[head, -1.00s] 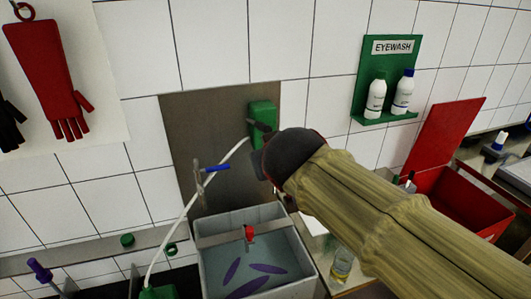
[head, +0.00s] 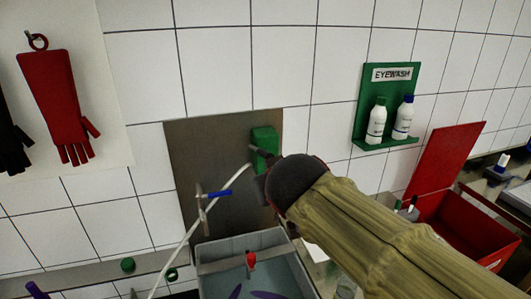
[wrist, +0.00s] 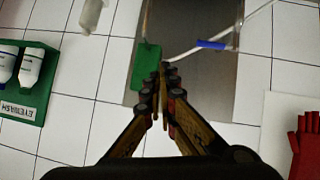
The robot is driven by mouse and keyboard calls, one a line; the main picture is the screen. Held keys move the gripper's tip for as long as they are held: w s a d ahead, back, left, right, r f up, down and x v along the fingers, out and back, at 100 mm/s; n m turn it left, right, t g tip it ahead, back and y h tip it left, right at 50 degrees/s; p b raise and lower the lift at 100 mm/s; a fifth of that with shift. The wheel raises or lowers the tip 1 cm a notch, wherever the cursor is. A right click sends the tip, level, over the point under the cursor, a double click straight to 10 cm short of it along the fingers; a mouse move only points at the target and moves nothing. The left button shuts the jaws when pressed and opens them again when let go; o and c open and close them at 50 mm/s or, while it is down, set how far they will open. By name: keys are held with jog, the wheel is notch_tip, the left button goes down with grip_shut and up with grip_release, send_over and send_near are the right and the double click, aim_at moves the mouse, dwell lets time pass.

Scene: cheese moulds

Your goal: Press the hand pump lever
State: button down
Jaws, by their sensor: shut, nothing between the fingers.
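The green pump body (head: 264,138) is fixed to a grey metal panel on the tiled wall, and a white hose (head: 226,185) runs down from it. A dark part, which looks like the lever (head: 264,156), sticks out at its front. In the wrist view, the green body (wrist: 146,68) lies just left of the fingertips of my gripper (wrist: 162,75), which are closed together and empty. The lever cannot be made out there, and I cannot tell whether the fingers touch it. In the head view, my sleeved arm and dark wrist hide the fingers, close right of the pump.
A blue-handled valve (head: 217,194) is left of the pump. The eyewash shelf (head: 372,145) and an open red box (head: 452,228) are to the right.

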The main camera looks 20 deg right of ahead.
jog(key=w+r+g+p, duration=0.2)
jog(key=w+r+p, duration=0.3)
jog(key=p, duration=0.8)
jog(key=w+r+g+p, duration=0.3)
jog(key=w+r+p, duration=0.2)
jog(key=r+p, duration=0.7)
jog(key=shift+w+r+g+p, duration=0.15)
jog(key=shift+g+p, duration=0.15)
jog(key=shift+p, duration=0.1)
jog(key=p, duration=0.2)
send_over(262, 151)
jog(key=f, duration=0.7)
jog(key=w+f, duration=0.1)
jog(key=f, duration=0.3)
jog(key=shift+a, duration=0.1)
jog(key=shift+s+f, duration=0.45)
jog(key=shift+f, duration=0.35)
